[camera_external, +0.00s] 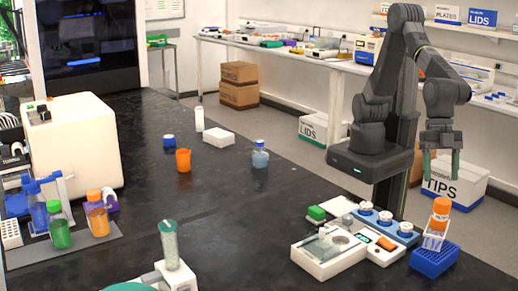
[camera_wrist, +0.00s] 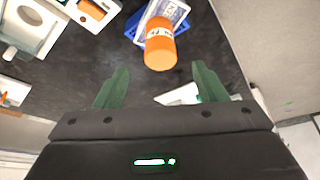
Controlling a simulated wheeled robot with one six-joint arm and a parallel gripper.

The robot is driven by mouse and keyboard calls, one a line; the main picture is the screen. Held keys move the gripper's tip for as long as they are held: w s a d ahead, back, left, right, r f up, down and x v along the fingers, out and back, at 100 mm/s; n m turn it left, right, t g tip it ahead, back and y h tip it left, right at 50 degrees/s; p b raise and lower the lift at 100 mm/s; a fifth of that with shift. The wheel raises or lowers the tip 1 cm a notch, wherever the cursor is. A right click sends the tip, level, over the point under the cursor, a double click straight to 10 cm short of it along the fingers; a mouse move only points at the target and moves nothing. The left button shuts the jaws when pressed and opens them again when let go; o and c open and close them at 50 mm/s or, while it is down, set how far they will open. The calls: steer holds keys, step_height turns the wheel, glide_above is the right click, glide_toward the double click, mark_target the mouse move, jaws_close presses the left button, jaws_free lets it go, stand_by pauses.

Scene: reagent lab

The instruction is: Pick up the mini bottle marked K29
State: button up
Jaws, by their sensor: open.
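A small orange bottle (camera_external: 440,208) with a pale label band stands upright in a white holder by a blue rack (camera_external: 436,262) at the right end of the black bench. In the wrist view the bottle (camera_wrist: 160,52) is seen from above, near the middle top; its label is too small to read, so I cannot confirm K29. My gripper (camera_external: 441,172) hangs above the bottle, pointing down, with green fingers apart. In the wrist view the fingers (camera_wrist: 158,72) are spread to the left and right of the bottle, with nothing between them touching.
Left of the bottle are a blue tray (camera_external: 403,234) of round white-and-blue pieces, a white device (camera_external: 327,262) and a green-topped block (camera_external: 316,213). The bench middle is clear.

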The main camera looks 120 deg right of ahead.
steer(key=o, duration=0.3)
steer(key=shift+o, duration=0.2)
